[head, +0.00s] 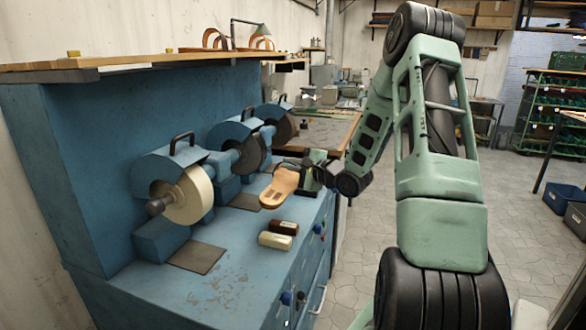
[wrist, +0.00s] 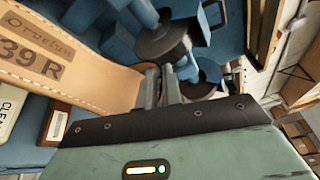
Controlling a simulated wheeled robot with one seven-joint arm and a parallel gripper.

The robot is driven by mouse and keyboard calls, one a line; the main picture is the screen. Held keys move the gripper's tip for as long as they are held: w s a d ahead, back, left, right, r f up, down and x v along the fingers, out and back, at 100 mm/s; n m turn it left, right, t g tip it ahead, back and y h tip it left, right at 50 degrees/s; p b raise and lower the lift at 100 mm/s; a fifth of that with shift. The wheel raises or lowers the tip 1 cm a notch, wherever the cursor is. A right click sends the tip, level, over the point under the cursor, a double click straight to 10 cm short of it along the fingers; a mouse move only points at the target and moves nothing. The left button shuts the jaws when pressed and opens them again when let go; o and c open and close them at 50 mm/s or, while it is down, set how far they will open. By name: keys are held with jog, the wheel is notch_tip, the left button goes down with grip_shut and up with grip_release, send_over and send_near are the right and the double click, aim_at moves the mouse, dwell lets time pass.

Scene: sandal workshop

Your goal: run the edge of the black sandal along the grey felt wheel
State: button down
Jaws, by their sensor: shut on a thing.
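My gripper (head: 303,181) is shut on the heel end of a sandal (head: 279,188), held over the bench top. Its upper face is tan, not black. In the wrist view the sandal (wrist: 70,65) reads "39 R" and fills the left side, beside the fingertips (wrist: 163,85). A dark grey wheel (head: 252,154) on the middle machine stands behind and left of the sandal, apparently apart from it. A dark wheel also shows in the wrist view (wrist: 163,45), above the fingers. Which wheel is felt I cannot tell for certain.
A cream wheel (head: 189,196) is on the nearest machine, and a brownish one (head: 285,129) on the farthest. A dark brown bar (head: 284,228) and a cream bar (head: 275,241) lie on the blue bench (head: 230,285) in front. A wooden shelf (head: 150,60) overhangs the machines.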

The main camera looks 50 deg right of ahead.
jog(key=shift+w+a+r+b, duration=0.25)
jog(key=shift+w+a, duration=0.1)
jog(key=shift+w, duration=0.45)
jog(key=shift+w+a+r+b, duration=0.2)
jog(key=shift+w+a+b, duration=0.1)
jog(key=shift+w, duration=0.5)
jog(key=shift+w+a+r+b, duration=0.25)
jog(key=shift+w+a, duration=0.1)
jog(key=shift+w, duration=0.45)
jog(key=shift+w+a+r+p, duration=0.1)
jog(key=shift+w+a+p, duration=0.1)
jog(key=shift+w+p, duration=0.2)
jog(key=shift+w+a+r+p, duration=0.15)
jog(key=shift+w+p, duration=0.1)
jog(key=shift+w, duration=0.15)
jog(key=shift+d, duration=0.3)
dwell(0.4)
jog(key=shift+d+r+p, duration=0.1)
jog(key=shift+d+p, duration=0.45)
jog(key=shift+d, duration=0.15)
jog(key=shift+d+f, duration=0.1)
jog(key=shift+f, duration=0.1)
jog(key=shift+w+d+f, duration=0.1)
jog(key=shift+d+f, duration=0.05)
jog(key=shift+a+p, duration=0.2)
jog(key=shift+p, duration=0.15)
